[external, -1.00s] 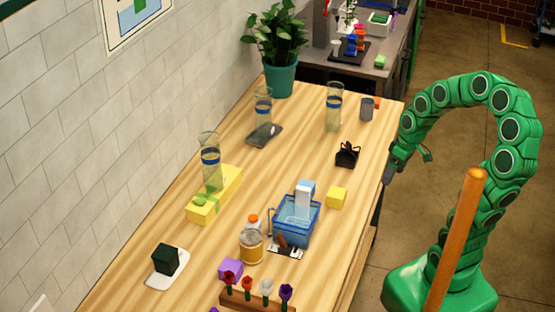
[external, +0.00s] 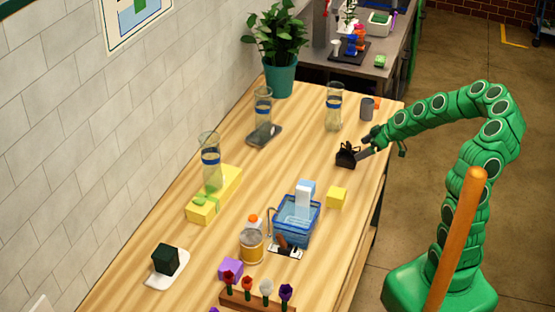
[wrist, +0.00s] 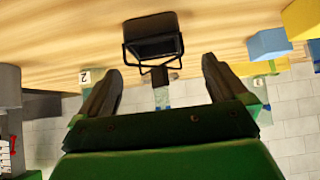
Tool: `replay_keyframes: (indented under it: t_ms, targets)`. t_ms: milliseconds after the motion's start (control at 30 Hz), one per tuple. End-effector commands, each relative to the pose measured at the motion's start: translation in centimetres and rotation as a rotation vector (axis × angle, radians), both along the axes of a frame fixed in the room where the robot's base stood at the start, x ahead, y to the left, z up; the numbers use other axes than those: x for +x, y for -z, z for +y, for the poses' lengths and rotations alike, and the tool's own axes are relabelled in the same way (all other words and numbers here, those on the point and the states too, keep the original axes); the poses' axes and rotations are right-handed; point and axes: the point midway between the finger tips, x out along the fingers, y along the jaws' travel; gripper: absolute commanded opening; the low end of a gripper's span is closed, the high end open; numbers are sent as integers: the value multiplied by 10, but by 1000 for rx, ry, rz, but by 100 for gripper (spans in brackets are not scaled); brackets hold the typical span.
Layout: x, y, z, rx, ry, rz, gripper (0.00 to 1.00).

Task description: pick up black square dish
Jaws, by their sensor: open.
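A black square dish-like object (external: 346,156) with thin dark bars on it stands on the wooden table near its right edge. In the wrist view the black dish (wrist: 152,38) is ahead of the fingers, with a wire frame around its near side. My gripper (external: 383,151) is at the table's right edge, just right of the dish. In the wrist view my gripper (wrist: 160,70) has its two fingers wide apart, with nothing held between them. The dish appears beyond the fingertips; whether one finger touches it cannot be told.
A yellow block (external: 337,197) and a blue basket (external: 297,222) stand nearer the camera. A grey cup (external: 367,108) and a glass vase (external: 334,108) stand behind the dish. A dark flat slab (external: 265,136) lies farther left. The table between slab and dish is clear.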

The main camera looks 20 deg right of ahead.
Motion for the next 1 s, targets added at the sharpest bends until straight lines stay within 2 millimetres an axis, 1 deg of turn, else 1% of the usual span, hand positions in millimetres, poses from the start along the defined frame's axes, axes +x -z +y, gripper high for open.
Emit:
replay_keyframes:
  t_ms: [300, 567, 833, 1000]
  targets:
    - [11, 16, 9, 0, -1, -3, 100]
    - [16, 24, 13, 0, 0, -2, 100]
    - [29, 47, 21, 1, 0, -1, 100]
    - [38, 58, 29, 1, 0, -3, 100]
